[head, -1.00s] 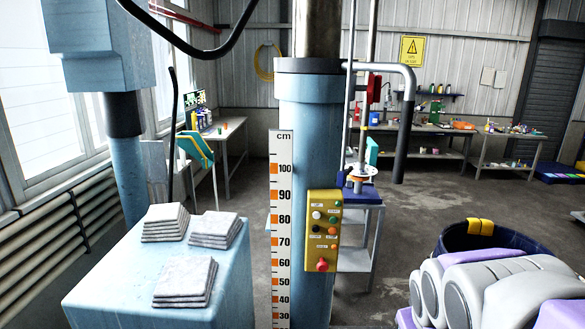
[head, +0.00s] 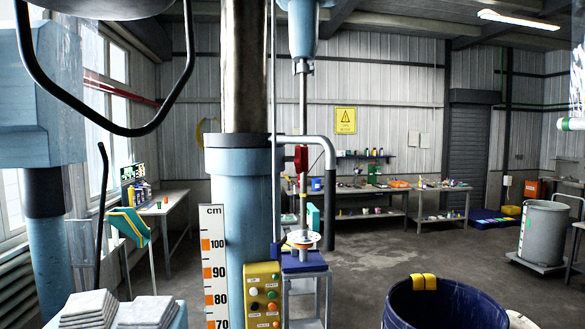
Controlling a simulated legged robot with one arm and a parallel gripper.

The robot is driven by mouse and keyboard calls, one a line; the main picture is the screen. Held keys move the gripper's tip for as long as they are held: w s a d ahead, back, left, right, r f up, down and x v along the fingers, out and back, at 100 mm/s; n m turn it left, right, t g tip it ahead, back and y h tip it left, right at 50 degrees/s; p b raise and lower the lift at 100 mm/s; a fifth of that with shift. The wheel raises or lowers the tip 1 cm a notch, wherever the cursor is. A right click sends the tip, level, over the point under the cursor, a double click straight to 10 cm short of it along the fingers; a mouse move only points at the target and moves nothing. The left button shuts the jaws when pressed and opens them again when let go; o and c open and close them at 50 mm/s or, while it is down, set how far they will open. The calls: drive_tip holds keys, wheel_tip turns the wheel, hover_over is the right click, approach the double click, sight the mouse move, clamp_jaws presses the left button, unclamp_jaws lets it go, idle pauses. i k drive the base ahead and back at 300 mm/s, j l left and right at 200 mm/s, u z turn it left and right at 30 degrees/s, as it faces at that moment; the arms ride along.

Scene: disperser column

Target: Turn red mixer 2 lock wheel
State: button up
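The disperser column (head: 237,185) stands left of centre, light blue with a dark steel shaft above. A small red part (head: 301,157) sits beside the upright rod to the right of the column. I cannot tell whether it is the mixer 2 lock wheel, and no clear red wheel shows. A yellow control box (head: 263,295) with coloured buttons is fixed low on the column, cut by the bottom edge. My gripper is not in view.
A dark blue drum (head: 450,305) with yellow clips stands at the lower right. A grey bin (head: 543,235) stands far right. The floor between (head: 400,250) is open.

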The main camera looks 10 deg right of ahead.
sight(301, 160)
drive_tip(key=i+l+z, duration=0.15)
drive_tip(key=i, duration=0.3)
drive_tip(key=i+l+z, duration=0.1)
drive_tip(key=i+l, duration=0.2)
drive_tip(key=i, duration=0.15)
drive_tip(key=i+l+z, duration=0.15)
drive_tip(key=i, duration=0.3)
